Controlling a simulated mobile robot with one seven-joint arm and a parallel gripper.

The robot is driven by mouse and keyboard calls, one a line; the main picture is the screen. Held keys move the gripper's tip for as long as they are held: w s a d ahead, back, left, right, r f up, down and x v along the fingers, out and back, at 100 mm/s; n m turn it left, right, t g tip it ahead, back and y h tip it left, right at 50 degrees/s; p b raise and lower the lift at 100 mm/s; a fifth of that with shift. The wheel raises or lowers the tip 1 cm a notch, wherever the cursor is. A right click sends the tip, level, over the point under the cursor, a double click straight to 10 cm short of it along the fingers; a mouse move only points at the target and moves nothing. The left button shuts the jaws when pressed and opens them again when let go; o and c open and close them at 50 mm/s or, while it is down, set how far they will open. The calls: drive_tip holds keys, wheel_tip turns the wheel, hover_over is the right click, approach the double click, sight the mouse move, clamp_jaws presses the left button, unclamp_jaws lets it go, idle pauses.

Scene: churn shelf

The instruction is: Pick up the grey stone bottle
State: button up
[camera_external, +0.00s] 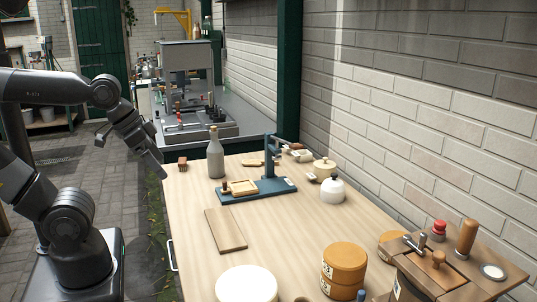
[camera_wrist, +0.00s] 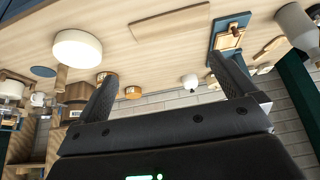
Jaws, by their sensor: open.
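The grey stone bottle (camera_external: 215,153) stands upright near the far left of the wooden table (camera_external: 185,215), by its left edge. In the wrist view the grey bottle (camera_wrist: 298,28) shows at the upper right, partly cut off by the frame edge. My gripper (camera_external: 158,165) hangs to the left of the bottle, beside the table edge and apart from it. In the wrist view my gripper (camera_wrist: 165,85) has its two fingers spread wide with nothing between them.
A blue press (camera_external: 270,165) with a wooden tray stands right of the bottle. A small brown brush (camera_external: 182,163) lies left of it. A wooden board (camera_external: 225,230), a white round block (camera_external: 246,285) and a white pot (camera_external: 333,190) are also on the table. A brick wall runs along the right.

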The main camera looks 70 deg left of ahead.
drive_tip(key=shift+c, duration=0.4)
drive_tip(key=c, duration=0.9)
drive_tip(key=w+a+r+n, duration=0.1)
drive_tip(key=w+a+r, duration=0.3)
drive_tip(key=w+a, duration=0.4)
drive_tip(key=n+g+y, duration=0.1)
drive_tip(key=n+g, duration=0.2)
drive_tip(key=n, duration=0.1)
approach(215, 131)
drive_tip(key=a, duration=0.1)
drive_tip(key=x, duration=1.1)
drive_tip(key=shift+a, duration=0.1)
